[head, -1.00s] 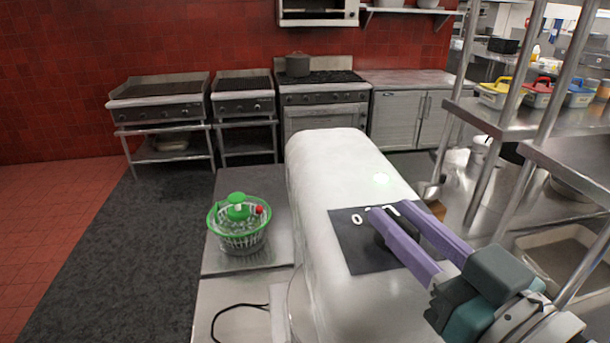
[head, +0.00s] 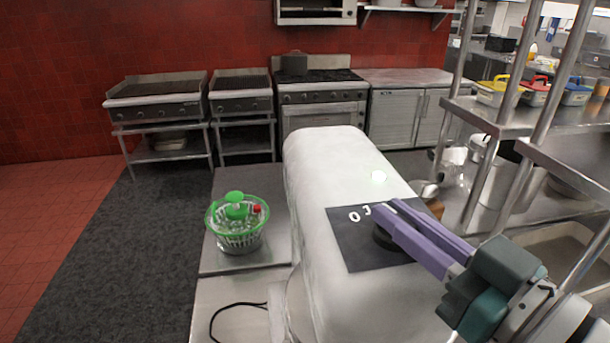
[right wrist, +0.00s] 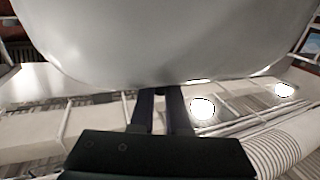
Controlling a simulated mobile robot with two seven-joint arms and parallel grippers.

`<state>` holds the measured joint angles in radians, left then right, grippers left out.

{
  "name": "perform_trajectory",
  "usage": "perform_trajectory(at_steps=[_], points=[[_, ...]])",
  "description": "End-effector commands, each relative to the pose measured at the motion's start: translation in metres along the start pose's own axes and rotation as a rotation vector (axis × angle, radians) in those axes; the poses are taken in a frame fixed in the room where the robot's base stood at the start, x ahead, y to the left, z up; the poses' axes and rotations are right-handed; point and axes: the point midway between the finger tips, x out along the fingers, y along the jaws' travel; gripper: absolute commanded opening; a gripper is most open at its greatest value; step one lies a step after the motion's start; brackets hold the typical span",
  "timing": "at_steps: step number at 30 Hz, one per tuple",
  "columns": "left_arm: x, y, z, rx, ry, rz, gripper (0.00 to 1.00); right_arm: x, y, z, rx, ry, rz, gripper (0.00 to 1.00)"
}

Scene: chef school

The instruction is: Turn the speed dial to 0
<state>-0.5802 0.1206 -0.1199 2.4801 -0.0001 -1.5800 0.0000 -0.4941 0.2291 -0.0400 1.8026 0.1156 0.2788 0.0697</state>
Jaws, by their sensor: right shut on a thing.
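The white mixer (head: 330,180) is a large rounded machine in the middle of the head view. Its side carries a dark panel (head: 350,255) with white digits, and the 0 is at the panel's upper left. The dark round speed dial (head: 384,240) sits on this panel, partly hidden by my fingers. My right gripper (head: 388,222), with purple fingers, is shut on the speed dial. The right wrist view shows the fingers (right wrist: 160,98) up against the mixer's pale surface (right wrist: 170,45). The dial's setting cannot be read. My left gripper is not in view.
A green-lidded salad spinner (head: 237,222) stands on the steel table (head: 222,264) left of the mixer. A metal shelf rack (head: 540,125) with colored containers is close on the right, near my right arm. Stoves and a cabinet (head: 405,110) line the back wall.

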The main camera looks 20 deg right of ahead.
Motion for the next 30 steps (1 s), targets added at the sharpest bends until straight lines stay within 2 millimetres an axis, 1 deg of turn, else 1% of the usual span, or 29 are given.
perform_trajectory(at_steps=[6,13,18,27,28,30], points=[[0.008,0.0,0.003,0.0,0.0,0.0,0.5,0.001,0.002,0.002,-0.01,-0.002,-0.158,0.0],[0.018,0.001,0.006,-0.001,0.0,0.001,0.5,0.001,0.002,0.003,-0.006,-0.002,-0.3,0.0],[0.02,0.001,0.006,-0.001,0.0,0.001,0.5,0.001,0.002,0.001,-0.001,-0.004,-0.343,0.0],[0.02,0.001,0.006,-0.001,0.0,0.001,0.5,0.001,0.002,0.001,0.0,-0.005,-0.345,0.0],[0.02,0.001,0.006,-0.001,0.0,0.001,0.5,0.001,0.002,0.001,0.0,-0.005,-0.345,0.16],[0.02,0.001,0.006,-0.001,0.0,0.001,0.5,0.001,0.002,0.001,0.0,-0.004,-0.345,0.24]])
